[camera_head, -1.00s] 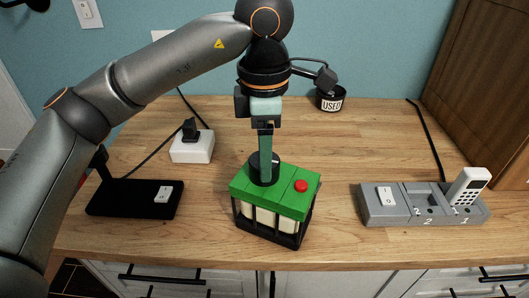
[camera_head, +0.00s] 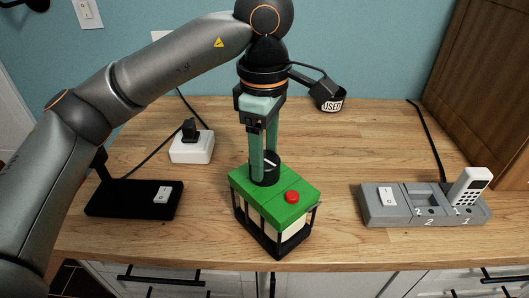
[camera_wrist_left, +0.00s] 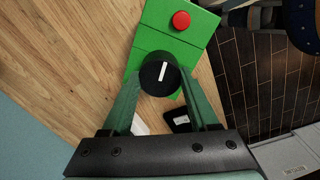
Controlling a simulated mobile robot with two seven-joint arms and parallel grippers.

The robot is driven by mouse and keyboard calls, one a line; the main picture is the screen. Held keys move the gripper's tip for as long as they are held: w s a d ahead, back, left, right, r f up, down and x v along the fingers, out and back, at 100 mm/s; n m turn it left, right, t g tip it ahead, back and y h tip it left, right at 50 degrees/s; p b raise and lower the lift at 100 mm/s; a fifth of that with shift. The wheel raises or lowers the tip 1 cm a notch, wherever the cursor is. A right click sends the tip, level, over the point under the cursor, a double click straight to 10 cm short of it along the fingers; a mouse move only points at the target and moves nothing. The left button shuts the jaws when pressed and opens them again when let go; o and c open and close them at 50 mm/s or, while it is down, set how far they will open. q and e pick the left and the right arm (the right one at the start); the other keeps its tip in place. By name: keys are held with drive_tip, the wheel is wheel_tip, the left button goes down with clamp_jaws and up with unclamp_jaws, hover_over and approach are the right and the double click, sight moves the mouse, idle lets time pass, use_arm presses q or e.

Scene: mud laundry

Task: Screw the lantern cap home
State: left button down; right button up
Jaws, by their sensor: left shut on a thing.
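The lantern (camera_head: 304,188) has a green top, a red button (camera_head: 292,197) and a black frame around pale panels, and stands upright on the wooden counter with a corner toward me. Its black round cap (camera_head: 264,177) sits on the green top; a white line on it shows in the left wrist view (camera_wrist_left: 158,84). My left gripper (camera_head: 264,163) points down from above and is shut on the cap, one finger on each side. The cap's thread is hidden. My right gripper is not in view.
A black tray with a switch (camera_head: 120,198) lies left, and a white socket box with a plug (camera_head: 191,149) behind it. A grey dock with a white handset (camera_head: 410,207) is right. The counter between is clear.

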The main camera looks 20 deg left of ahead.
use_arm(q)
drive_tip(key=shift+f+m, duration=0.3)
drive_tip(key=shift+m, duration=0.2)
drive_tip(key=shift+c, duration=1.7)
unclamp_jaws()
drive_tip(key=shift+w, duration=0.1)
drive_tip(key=shift+o, duration=1.3)
drive_tip(key=shift+r, duration=0.1)
drive_tip(key=c, duration=0.4)
drive_tip(key=shift+r, duration=0.2)
wheel_tip(320, 180, up, 7)
drive_tip(key=p, duration=0.6)
drive_tip(key=shift+f, duration=0.15)
